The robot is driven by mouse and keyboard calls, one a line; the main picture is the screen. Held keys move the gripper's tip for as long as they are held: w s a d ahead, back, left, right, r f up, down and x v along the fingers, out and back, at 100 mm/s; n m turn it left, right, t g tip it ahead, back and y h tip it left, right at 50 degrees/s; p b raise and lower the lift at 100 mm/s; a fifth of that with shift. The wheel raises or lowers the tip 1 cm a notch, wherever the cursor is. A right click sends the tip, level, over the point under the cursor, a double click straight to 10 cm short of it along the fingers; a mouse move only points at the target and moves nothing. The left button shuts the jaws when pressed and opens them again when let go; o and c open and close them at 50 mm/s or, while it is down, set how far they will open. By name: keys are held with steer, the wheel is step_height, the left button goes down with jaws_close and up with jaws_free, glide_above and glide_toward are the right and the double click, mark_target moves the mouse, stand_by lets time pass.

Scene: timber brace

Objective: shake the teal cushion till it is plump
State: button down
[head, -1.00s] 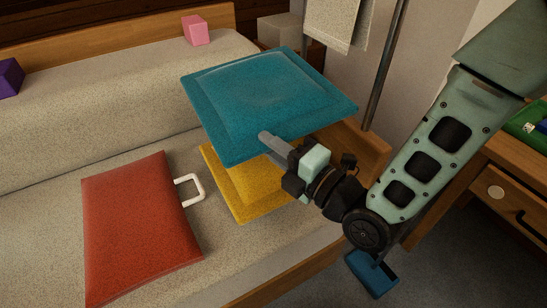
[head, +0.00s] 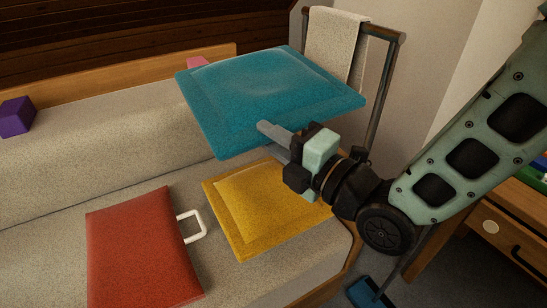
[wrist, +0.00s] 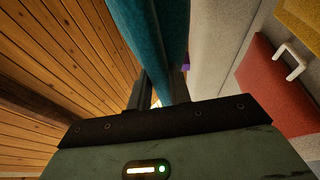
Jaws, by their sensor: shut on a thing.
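The teal cushion (head: 270,92) is held up in the air above the sofa in the head view. My gripper (head: 268,132) is shut on its near edge. The cushion lies nearly flat, a little tilted, with a raised middle and a flat border. In the wrist view the teal cushion (wrist: 155,40) shows as a narrow band between the fingers, which are partly hidden behind the gripper's body.
A yellow cushion (head: 262,205) lies on the sofa below the teal one. A red cushion (head: 142,245) with a white handle (head: 191,226) lies to its left. A towel (head: 335,45) hangs on a rack behind.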

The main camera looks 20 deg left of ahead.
step_height(320, 180, up, 3)
steer(key=shift+s+r, duration=0.1)
steer(key=shift+r, duration=0.05)
step_height(320, 180, down, 8)
steer(key=shift+r, duration=0.25)
stand_by(0.6)
